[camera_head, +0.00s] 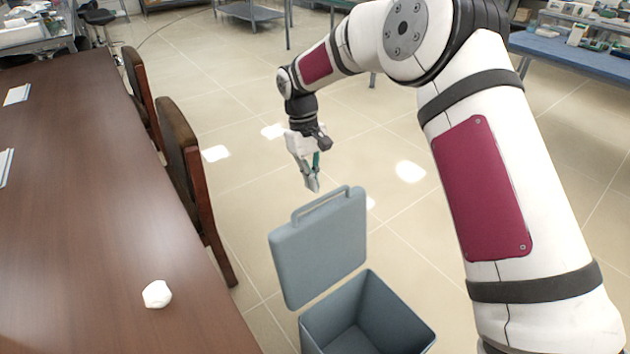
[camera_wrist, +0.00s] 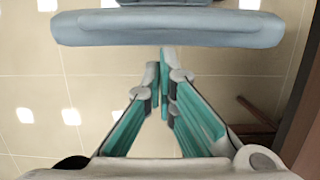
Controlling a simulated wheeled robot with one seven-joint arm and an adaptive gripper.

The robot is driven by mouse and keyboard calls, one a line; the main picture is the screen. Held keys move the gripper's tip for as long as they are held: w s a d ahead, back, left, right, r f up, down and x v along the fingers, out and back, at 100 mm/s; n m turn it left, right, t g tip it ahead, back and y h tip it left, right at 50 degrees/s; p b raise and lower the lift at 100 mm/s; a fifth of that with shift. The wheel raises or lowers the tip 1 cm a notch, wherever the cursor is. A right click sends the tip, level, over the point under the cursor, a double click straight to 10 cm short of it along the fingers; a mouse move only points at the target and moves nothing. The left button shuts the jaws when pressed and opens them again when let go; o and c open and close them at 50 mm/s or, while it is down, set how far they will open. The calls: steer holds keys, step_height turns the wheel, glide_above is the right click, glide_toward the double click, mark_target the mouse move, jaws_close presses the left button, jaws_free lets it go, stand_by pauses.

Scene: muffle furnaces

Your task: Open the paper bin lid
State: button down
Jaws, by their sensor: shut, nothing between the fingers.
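The paper bin (camera_head: 372,315) is a grey-blue box standing on the floor, with its top open and its inside in view. Its lid (camera_head: 322,250) stands up roughly vertical at the back of the bin, with a bar handle (camera_head: 322,205) along its top edge. My gripper (camera_head: 313,187) is shut and empty, just above and behind the raised lid and apart from the handle as far as I can tell. In the wrist view the gripper (camera_wrist: 164,62) points toward a grey-blue bar (camera_wrist: 165,28) across the top, part of the lid or its handle.
A long brown table (camera_head: 80,220) runs along the left, with a white crumpled lump (camera_head: 157,294) near its edge. Chairs (camera_head: 185,165) stand between table and bin. A blue-topped bench (camera_head: 575,55) is at the back right. The tiled floor behind the bin is clear.

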steer(key=shift+s+d, duration=0.3)
steer(key=shift+s, duration=0.1)
steer(key=shift+s+d+r, duration=0.1)
steer(key=s+d+r+p, duration=0.1)
steer(key=s+d+p, duration=0.2)
steer(key=s+d, duration=0.1)
steer(key=shift+s+p, duration=0.35)
steer(key=shift+s, duration=0.2)
steer(key=shift+r, duration=0.15)
